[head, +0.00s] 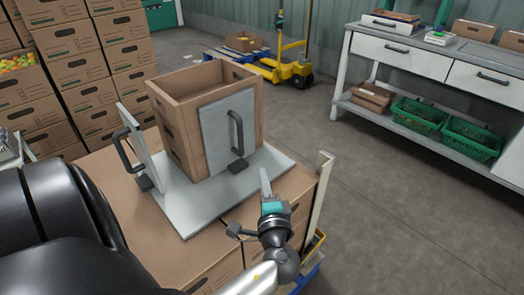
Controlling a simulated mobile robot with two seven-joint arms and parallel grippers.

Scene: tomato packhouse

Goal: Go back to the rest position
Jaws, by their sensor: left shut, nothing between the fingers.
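My left gripper (265,182) points up and away at the lower middle of the head view, over the near right edge of the carton stack. Its fingers are together and hold nothing. It is to the right of and nearer than an open-topped cardboard box (177,128), apparently clear of it. The box stands upright on a grey board (262,172). A grey plate with a black handle (237,132) is against its near right face. Another handled plate (142,150) stands at its left. My right gripper is not in view.
The board lies on stacked cartons (95,168) with a pale upright post (320,195) at the right corner. More cartons (70,50) rise at left. A yellow pallet truck (290,70) stands behind. A workbench (400,55) holds green baskets (470,138) at right. Floor between is clear.

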